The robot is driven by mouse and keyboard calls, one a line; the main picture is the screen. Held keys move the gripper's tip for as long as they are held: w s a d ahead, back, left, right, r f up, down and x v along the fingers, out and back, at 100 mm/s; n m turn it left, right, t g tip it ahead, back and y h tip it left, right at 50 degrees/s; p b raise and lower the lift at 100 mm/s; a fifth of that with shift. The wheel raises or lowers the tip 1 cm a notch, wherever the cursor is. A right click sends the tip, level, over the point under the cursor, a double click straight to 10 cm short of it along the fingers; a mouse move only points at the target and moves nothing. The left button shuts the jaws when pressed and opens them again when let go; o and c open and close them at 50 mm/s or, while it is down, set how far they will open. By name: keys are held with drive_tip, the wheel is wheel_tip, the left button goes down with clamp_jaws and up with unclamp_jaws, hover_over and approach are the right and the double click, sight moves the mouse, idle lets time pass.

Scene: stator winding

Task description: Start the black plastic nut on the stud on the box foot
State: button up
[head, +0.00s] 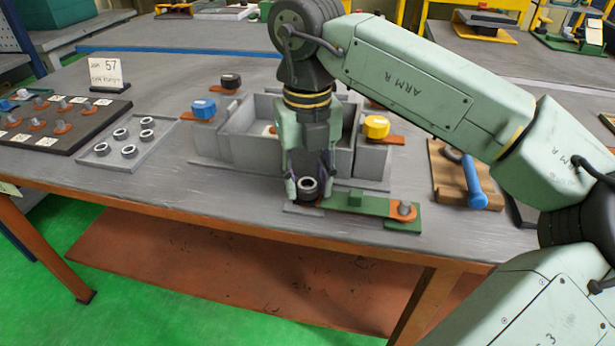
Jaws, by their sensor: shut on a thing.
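A dark nut (308,185) with a pale metal ring sits between the fingertips of my gripper (308,191), which points down and is shut on it. The gripper is in front of the grey open box (228,153), close above the left end of a green bar (350,202). An orange foot with an upright stud (404,208) lies at the bar's right end, to the right of my gripper and apart from it. Other orange feet around the box carry a blue nut (203,108), a black nut (231,81) and a yellow nut (376,126). What lies directly under the held nut is hidden.
A wooden block with a blue-handled tool (473,182) is at right. The table's front edge is close.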

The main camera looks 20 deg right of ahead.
drive_tip(key=m, duration=0.1)
drive_tip(key=m+b, duration=0.1)
drive_tip(key=m, duration=0.1)
drive_tip(key=m+b, duration=0.1)
drive_tip(key=shift+f+m, duration=0.3)
drive_tip(key=shift+s+r+m, duration=0.15)
drive_tip(key=shift+r+m, duration=0.1)
drive_tip(key=shift+m, duration=0.65)
clamp_jaws()
